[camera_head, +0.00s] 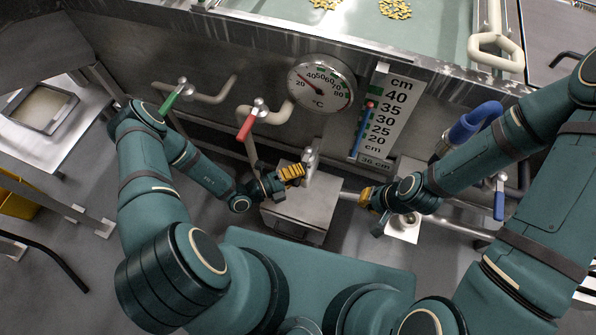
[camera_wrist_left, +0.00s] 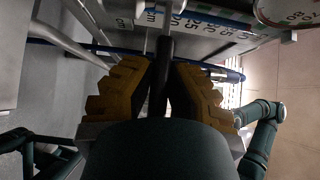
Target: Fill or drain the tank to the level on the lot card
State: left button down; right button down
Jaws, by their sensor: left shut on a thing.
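The tank (camera_head: 310,20) is at the top of the head view, holding pale green liquid with yellow chips. On its front is a scale board (camera_head: 395,110) marked in cm, with a thin level gauge (camera_head: 360,133) showing blue and a red marker near its top. I cannot read the exact level. My left gripper (camera_head: 292,173) is at a metal fitting (camera_head: 310,158) on a grey box. In the left wrist view, its yellow fingers (camera_wrist_left: 165,95) are shut on a dark handle (camera_wrist_left: 164,62). My right gripper (camera_head: 368,197) is beside the box; its fingers are unclear.
A green-handled valve (camera_head: 171,98) and a red-handled valve (camera_head: 246,125) sit on pipes left of the round thermometer (camera_head: 321,84). A blue-handled valve (camera_head: 499,200) and blue hose (camera_head: 474,121) are at right. The grey box (camera_head: 300,210) stands between my grippers.

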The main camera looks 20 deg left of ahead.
pick_arm(q)
jog(key=shift+w+a+r, duration=0.1)
jog(key=shift+w, duration=0.1)
dwell(0.3)
jog(key=c, duration=0.9)
grip_release()
jog(key=shift+c, duration=0.2)
jog(key=shift+s, duration=0.1)
jog(key=v, duration=1.2)
